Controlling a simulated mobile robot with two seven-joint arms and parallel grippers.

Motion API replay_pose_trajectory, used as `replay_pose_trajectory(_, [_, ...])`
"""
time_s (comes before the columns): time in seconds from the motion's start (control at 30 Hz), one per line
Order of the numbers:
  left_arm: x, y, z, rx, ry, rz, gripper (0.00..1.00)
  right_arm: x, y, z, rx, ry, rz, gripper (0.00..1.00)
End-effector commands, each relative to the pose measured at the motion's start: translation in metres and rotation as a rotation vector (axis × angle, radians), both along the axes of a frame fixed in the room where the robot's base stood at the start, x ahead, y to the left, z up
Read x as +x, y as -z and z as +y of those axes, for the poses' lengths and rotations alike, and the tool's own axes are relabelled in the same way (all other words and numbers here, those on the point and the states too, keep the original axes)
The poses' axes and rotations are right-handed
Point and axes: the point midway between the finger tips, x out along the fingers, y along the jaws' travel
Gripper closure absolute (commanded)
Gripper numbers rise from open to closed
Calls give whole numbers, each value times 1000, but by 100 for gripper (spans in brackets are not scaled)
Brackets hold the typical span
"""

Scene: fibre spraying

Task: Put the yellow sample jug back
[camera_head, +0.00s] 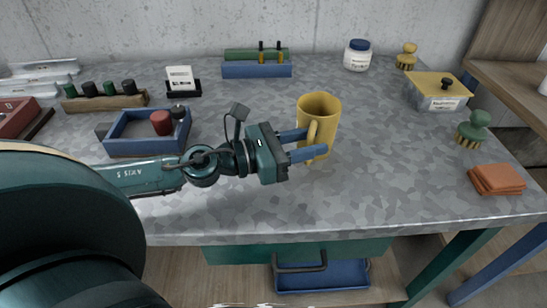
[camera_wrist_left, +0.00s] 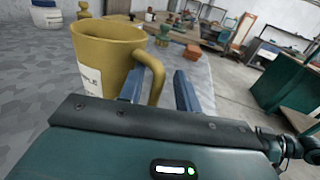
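The yellow sample jug (camera_head: 322,108) stands upright on the grey bench, right of the middle in the head view. Its handle faces my left gripper. In the left wrist view the jug (camera_wrist_left: 105,50) shows at the upper left with a white label, partly hidden by the gripper body. My left gripper (camera_head: 305,143) is open, with one finger on each side of the jug's handle. In the left wrist view the handle passes between the fingers (camera_wrist_left: 160,90), with a clear gap to the right finger. My right gripper is not in view.
A blue tray (camera_head: 118,147) with a red-capped item lies left. A blue rack (camera_head: 256,70), a white jar (camera_head: 357,56) and a yellow-lidded box (camera_head: 437,91) stand behind. A green brush (camera_head: 474,128) and orange cloths (camera_head: 497,179) lie right. The bench around the jug is clear.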

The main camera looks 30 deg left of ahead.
Motion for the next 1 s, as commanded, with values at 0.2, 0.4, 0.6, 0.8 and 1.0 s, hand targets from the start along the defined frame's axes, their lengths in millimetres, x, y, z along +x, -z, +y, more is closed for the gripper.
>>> replay_pose_trajectory(0.2, [-19, 5, 14, 0, 3, 4, 67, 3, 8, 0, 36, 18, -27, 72])
replay_pose_trajectory(0.4, [-31, 5, 24, 0, 3, 4, 67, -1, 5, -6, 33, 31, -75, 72])
replay_pose_trajectory(0.6, [-43, 2, 32, -6, 8, 2, 67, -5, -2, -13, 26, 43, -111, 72])
replay_pose_trajectory(0.8, [-53, 0, 41, -2, 8, 1, 67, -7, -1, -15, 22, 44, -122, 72])
replay_pose_trajectory(1.0, [-58, 0, 46, 4, 7, 0, 67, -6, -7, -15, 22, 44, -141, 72])
